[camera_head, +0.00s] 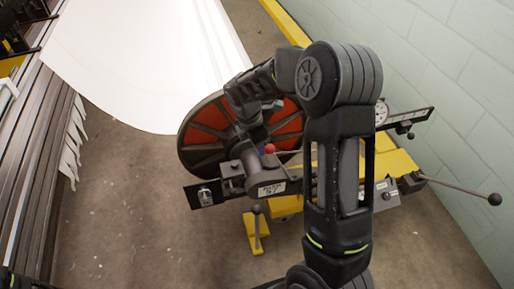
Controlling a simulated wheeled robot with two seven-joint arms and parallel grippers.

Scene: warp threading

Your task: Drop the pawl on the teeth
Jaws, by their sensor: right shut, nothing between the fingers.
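A large wheel (203,137) with dark spokes and red-orange panels stands at the end of the white sheet roll. A small red ball knob (269,148) shows in front of it, close to the hub. I cannot make out the pawl or the teeth clearly; my right arm covers part of this area. My right gripper (258,134) points down in front of the wheel, just above the red knob. It is shut and empty, and I cannot tell whether it touches anything. My left gripper is not in view.
A long lever with a black ball (494,199) sticks out to the right. A black-knobbed lever (256,211) stands by a yellow foot (252,243). A dark bar with a dial is near the pale block wall (470,60). The floor (130,225) at lower left is clear.

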